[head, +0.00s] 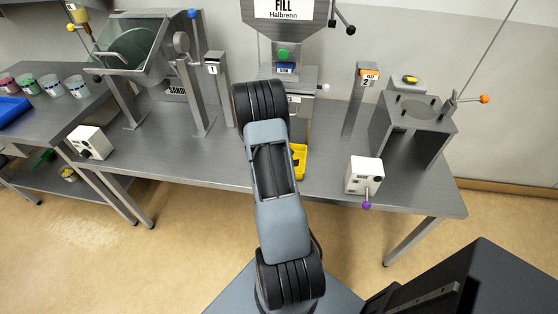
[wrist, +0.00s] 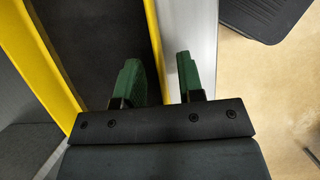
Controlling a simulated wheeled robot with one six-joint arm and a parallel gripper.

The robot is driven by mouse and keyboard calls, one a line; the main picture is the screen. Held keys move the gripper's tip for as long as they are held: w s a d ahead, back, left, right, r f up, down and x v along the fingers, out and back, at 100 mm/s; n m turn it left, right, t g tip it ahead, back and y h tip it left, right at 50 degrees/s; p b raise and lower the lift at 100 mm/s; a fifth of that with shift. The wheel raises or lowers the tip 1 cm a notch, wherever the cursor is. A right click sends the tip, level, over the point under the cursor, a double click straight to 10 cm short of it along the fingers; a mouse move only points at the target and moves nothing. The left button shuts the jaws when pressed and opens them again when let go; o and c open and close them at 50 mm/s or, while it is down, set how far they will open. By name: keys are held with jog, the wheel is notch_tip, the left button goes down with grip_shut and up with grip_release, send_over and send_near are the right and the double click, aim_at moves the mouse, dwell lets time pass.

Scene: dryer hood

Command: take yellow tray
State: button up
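The yellow tray (head: 301,174) is on the bench below the FILL hopper; my arm hides most of it in the head view. In the wrist view, the tray (wrist: 153,25) shows yellow walls and a dark inside. My gripper (wrist: 160,80) is open, with two green fingers. The left finger is over the dark inside, close to the right wall. The right finger is over the grey strip outside that wall. The wall runs between the fingers, with a gap on the right; I cannot tell how deep they reach. My gripper is hidden in the head view.
The FILL hopper (head: 284,32) stands above the tray. Posts 1 (head: 220,90) and 2 (head: 359,98) flank it. A white box with a purple-tipped lever (head: 364,176) is near the bench's front right. A grey stand (head: 413,125) is at right. The floor in front is clear.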

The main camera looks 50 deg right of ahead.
jog(key=shift+x, duration=1.1)
jog(key=shift+c, duration=0.3)
grip_shut()
